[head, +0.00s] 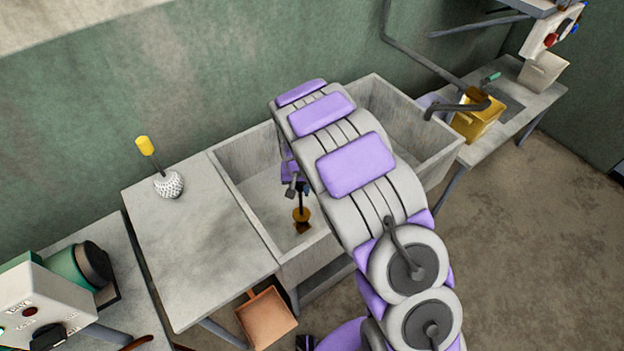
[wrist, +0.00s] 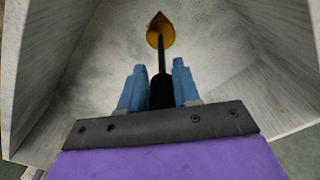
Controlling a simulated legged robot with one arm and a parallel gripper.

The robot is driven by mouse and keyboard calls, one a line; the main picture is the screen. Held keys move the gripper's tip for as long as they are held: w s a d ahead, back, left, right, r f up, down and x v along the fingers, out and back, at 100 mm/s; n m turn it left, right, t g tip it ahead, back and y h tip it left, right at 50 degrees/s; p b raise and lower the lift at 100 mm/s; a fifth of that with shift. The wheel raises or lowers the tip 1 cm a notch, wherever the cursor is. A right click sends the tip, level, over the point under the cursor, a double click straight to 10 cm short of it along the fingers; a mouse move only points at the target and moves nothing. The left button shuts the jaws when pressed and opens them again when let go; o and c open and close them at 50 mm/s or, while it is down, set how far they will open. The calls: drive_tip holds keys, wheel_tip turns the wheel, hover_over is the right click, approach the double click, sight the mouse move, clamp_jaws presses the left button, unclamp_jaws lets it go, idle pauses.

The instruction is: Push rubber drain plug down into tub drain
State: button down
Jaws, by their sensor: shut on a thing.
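My gripper (wrist: 159,84) has its blue fingers closed on a black shaft (wrist: 161,55) with an amber, pointed-looking end (wrist: 160,30). This may be the drain plug on a handle, but I cannot tell for sure. In the head view my gripper (head: 302,189) is inside the grey tub (head: 241,199), and the amber end (head: 301,214) hangs low, close to the tub floor. I cannot tell whether it touches the floor. No drain opening is clearly visible. My arm covers the middle of the tub.
A bench at the right carries a yellow container (head: 478,118). An orange-brown dustpan-like object (head: 266,316) is low in front. Tub walls surround my gripper.

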drive_tip(key=shift+f+b, duration=0.7)
drive_tip(key=shift+f, duration=1)
drive_tip(key=shift+d, duration=0.15)
drive_tip(key=shift+f+p, duration=0.35)
drive_tip(key=shift+f, duration=0.35)
idle(0.4)
drive_tip(key=shift+f, duration=0.35)
drive_tip(key=shift+w+f, duration=0.1)
drive_tip(key=shift+f, duration=0.95)
drive_tip(key=c, duration=0.8)
unclamp_jaws()
drive_tip(key=shift+f, duration=0.1)
drive_tip(key=shift+o, duration=0.2)
